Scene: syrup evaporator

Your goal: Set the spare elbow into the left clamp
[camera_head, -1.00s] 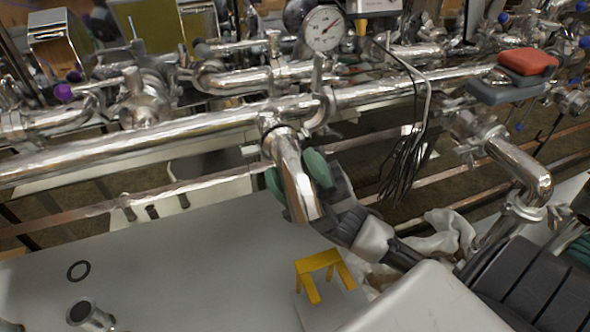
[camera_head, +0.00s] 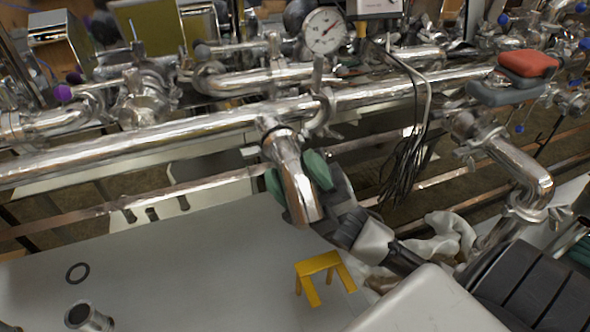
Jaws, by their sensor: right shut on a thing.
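A shiny steel elbow (camera_head: 297,187) is in my right gripper (camera_head: 297,176), whose green-padded fingers are shut on either side of it. The elbow's lower end points down over the bench, and its upper end is at the long horizontal steel pipe (camera_head: 180,132). I cannot tell whether that end touches the pipe or only overlaps it in view. A curved, clamp-like metal piece (camera_head: 323,113) hangs just right of the elbow's top; whether it is the left clamp is unclear. My left gripper is not in view.
A yellow stand (camera_head: 319,265) is on the pale bench (camera_head: 190,265) below the gripper. A black ring (camera_head: 77,272) and a short pipe piece (camera_head: 88,317) lie at lower left. Black cables (camera_head: 405,170) hang to the right. A dial gauge (camera_head: 325,30) stands above.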

